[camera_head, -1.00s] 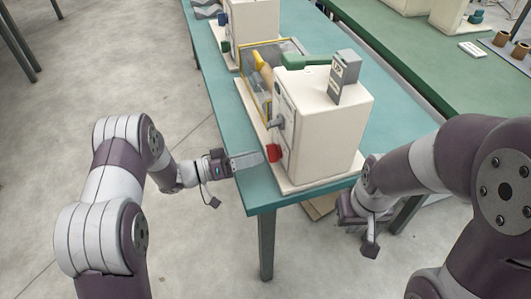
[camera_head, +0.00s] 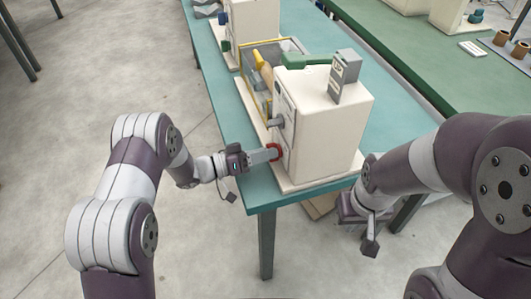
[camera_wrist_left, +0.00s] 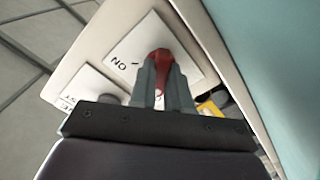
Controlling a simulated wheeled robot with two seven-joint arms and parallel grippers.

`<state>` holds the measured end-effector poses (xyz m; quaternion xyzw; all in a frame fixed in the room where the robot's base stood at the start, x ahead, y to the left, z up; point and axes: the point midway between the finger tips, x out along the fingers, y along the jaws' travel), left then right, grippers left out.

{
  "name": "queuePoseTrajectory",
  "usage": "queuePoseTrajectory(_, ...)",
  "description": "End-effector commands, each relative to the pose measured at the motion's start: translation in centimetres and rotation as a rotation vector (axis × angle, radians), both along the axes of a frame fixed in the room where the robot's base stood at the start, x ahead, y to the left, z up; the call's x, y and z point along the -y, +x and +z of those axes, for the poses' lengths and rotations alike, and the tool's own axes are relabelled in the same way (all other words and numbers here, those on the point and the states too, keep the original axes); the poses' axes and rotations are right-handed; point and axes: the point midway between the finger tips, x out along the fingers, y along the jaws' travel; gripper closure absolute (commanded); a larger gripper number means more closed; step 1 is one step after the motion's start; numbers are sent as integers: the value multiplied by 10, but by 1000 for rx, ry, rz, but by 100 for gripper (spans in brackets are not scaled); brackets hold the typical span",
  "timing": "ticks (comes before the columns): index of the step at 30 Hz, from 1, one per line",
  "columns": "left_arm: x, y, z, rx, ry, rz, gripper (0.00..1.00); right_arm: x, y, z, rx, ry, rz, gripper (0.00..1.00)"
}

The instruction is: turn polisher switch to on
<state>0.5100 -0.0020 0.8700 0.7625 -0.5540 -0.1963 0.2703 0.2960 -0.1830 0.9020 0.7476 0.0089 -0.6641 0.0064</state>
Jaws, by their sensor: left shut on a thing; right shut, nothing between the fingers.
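The polisher (camera_head: 330,130) is a cream box machine on a pale base at the near end of the teal table. Its red switch knob (camera_head: 275,151) is on the left face, low down near the front corner. My left gripper (camera_head: 268,154) is at that face, its fingers shut on the red knob. In the left wrist view the fingers close around the red knob (camera_wrist_left: 159,58), on a white plate (camera_wrist_left: 135,45) marked "ON". The far side of the knob is hidden by the fingers. My right gripper (camera_head: 371,245) hangs at the right, near the table's front edge, shut and empty.
A grey control box (camera_head: 343,77) stands on top of the machine. Behind it are a yellow-framed guard (camera_head: 262,55) and another cream machine (camera_head: 252,25). A green table (camera_head: 440,75) stands at the right. Open floor lies left of the teal table.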

Motion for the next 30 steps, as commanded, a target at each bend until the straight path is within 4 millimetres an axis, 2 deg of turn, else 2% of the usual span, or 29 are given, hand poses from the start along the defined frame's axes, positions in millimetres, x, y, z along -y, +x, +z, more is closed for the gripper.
queuePoseTrajectory(8,0,0,-2,127,43,0,100,0,0,-6,0,0,0,100)
queuePoseTrajectory(30,0,0,-4,785,257,0,100,0,0,-39,0,0,0,100)
